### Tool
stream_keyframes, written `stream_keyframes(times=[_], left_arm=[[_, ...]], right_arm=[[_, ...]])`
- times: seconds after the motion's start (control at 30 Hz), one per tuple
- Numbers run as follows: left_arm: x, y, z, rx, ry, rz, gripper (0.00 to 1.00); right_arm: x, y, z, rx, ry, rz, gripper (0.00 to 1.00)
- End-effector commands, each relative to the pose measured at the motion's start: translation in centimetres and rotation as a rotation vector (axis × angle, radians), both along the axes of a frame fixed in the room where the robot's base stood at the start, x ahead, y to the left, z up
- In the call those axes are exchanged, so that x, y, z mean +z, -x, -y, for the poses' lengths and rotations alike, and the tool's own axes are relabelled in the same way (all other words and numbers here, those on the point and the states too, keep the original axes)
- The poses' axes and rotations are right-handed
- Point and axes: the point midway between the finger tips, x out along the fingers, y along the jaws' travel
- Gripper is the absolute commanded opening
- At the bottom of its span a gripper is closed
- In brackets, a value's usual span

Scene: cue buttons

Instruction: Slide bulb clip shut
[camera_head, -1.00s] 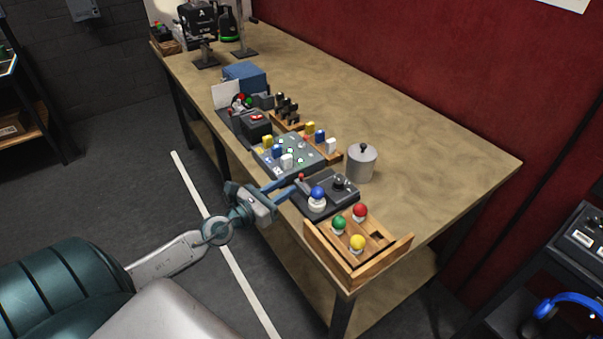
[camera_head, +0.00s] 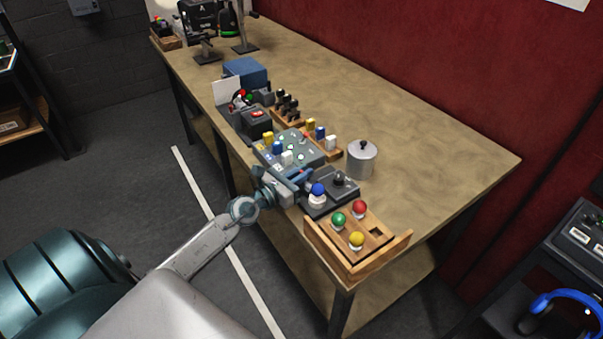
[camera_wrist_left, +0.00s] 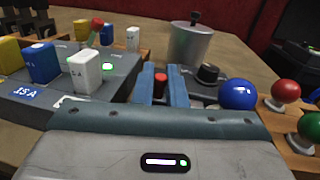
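The bulb clip seems to be the red-capped slider on a dark tester box (camera_head: 321,207), at the table's near edge. Its red cap (camera_wrist_left: 160,84) shows between the blue fingers in the left wrist view. My left gripper (camera_head: 298,174) reaches over the box from the left, and its fingers look closed against both sides of the cap. A blue bulb (camera_head: 318,189) sits upright in a white socket on the box and also shows right of the fingers in the wrist view (camera_wrist_left: 238,94). A black knob (camera_head: 339,178) stands behind it. My right gripper is out of view.
A wooden tray (camera_head: 347,262) with red, green and yellow bulbs stands to the right. A grey lidded canister (camera_head: 361,161) is behind the box. A grey panel (camera_head: 270,164) with coloured blocks is to the left. The table's back right is clear.

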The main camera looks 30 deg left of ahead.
Motion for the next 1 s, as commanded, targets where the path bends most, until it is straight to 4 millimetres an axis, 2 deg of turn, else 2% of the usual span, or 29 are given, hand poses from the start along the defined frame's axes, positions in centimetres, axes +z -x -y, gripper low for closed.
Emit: stream_keyframes(times=[0.27,0.47,0.7,0.73,0.8,1.0], left_arm=[[0.1,0.1,0.2,0.000,0.001,0.000,0.00],[0.1,0.8,1.8,0.000,0.004,-0.002,0.00],[-0.1,0.8,1.9,-0.001,0.001,-0.002,0.00],[-0.1,0.8,1.9,-0.001,0.001,-0.003,0.13],[-0.1,0.8,1.9,-0.001,0.001,-0.002,0.26],[-0.1,0.8,1.9,-0.001,0.001,-0.001,0.29]], right_arm=[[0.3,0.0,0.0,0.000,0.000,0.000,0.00],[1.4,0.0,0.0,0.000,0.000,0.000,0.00],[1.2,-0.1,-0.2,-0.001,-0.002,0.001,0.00],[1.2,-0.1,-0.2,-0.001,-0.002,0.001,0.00],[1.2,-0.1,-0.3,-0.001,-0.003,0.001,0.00],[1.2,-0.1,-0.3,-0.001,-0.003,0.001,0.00]])
